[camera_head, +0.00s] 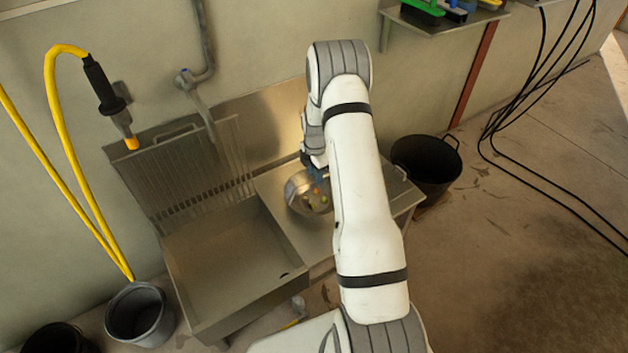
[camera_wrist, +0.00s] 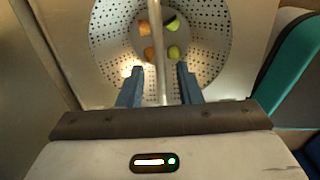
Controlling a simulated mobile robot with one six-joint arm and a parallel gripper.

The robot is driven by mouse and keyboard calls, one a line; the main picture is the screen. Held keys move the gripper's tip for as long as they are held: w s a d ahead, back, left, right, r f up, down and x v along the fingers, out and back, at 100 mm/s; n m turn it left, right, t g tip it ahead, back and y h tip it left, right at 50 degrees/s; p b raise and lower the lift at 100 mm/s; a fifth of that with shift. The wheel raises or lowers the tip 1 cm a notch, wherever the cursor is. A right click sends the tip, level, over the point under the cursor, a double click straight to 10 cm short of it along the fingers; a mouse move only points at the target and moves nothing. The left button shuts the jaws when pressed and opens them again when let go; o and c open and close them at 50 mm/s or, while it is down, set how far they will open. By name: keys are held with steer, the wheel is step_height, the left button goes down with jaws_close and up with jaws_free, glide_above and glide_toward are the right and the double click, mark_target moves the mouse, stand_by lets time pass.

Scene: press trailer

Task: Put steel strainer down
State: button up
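The steel strainer (camera_head: 304,194) is at the bare steel top (camera_head: 270,185) right of the sink basin, partly hidden behind my arm. It looks as if it rests there, but its underside is hidden. In the wrist view the perforated strainer bowl (camera_wrist: 108,42) holds a few orange and green pieces. A thin bar, seemingly its handle (camera_wrist: 158,75), runs between the two fingers of my gripper (camera_wrist: 161,84). The fingers are apart, with a visible gap on each side of the bar. In the head view my gripper (camera_head: 316,163) is at the strainer and mostly hidden.
The sink basin (camera_head: 225,255) is empty, with a ribbed rack (camera_head: 185,170) leaning behind it. A black tub (camera_head: 428,165) stands to the right and a dark bucket (camera_head: 140,312) at lower left. A yellow hose (camera_head: 62,130) hangs at left. A shelf (camera_head: 450,25) is on the wall.

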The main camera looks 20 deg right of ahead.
step_height(320, 180, up, 6)
steer(key=shift+r+p, duration=0.2)
steer(key=shift+p, duration=0.3)
steer(key=s+a+r+m, duration=0.45)
steer(key=s+r, duration=0.25)
steer(key=r, duration=0.3)
steer(key=s+a+r+m, duration=0.4)
steer(key=s+r+m, duration=0.25)
steer(key=r, duration=0.35)
steer(key=s+a+r+m, duration=0.1)
steer(key=s+r+m, duration=0.1)
steer(key=s, duration=0.4)
steer(key=s+a+r+m+t, duration=0.1)
steer(key=s+a+r+m, duration=0.1)
steer(key=s+m, duration=0.2)
steer(key=s+a+r+m, duration=0.1)
steer(key=s+m, duration=0.2)
steer(key=s, duration=0.6)
steer(key=shift+a+r, duration=0.4)
step_height(320, 180, up, 21)
steer(key=t+p, duration=0.1)
steer(key=p, duration=1.8)
steer(key=shift+t, duration=0.3)
